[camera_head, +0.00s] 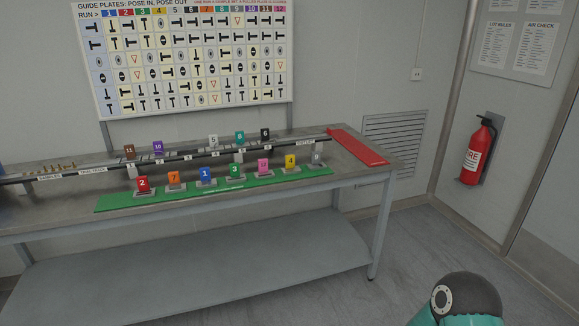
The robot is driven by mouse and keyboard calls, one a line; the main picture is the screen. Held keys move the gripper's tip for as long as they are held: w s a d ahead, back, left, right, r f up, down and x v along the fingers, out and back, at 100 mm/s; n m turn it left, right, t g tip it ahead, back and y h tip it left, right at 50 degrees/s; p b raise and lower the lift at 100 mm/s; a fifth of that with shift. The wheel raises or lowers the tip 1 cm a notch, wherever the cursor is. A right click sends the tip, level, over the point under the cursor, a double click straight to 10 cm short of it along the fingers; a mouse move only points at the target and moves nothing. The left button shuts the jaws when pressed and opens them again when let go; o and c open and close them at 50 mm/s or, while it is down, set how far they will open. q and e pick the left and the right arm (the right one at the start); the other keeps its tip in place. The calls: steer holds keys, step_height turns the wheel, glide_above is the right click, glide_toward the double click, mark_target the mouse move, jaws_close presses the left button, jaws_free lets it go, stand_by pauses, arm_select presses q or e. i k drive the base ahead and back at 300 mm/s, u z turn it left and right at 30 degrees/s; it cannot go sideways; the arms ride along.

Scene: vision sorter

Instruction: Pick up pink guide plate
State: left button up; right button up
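The pink guide plate (263,166) stands upright in a small grey holder on the green mat (310,179) along the front of the workbench. It is between the green plate 3 (235,170) on its left and the yellow plate 4 (290,160) on its right. Neither gripper is in view. A teal and dark grey part of my own arm shows at the bottom right, well away from the plate.
Red, orange and blue plates (207,175) stand further left on the mat. Behind, a black rail (190,157) carries several more plates. A red strip (358,147) lies at the bench's right end. A fire extinguisher (476,152) hangs on the right wall.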

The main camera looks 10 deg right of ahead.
mark_target(263, 172)
steer(key=z, duration=0.3)
steer(key=i, duration=2)
steer(key=u, duration=0.95)
steer(key=k, duration=0.8)
steer(key=u, duration=0.15)
steer(key=i, duration=0.9)
steer(key=z, duration=0.05)
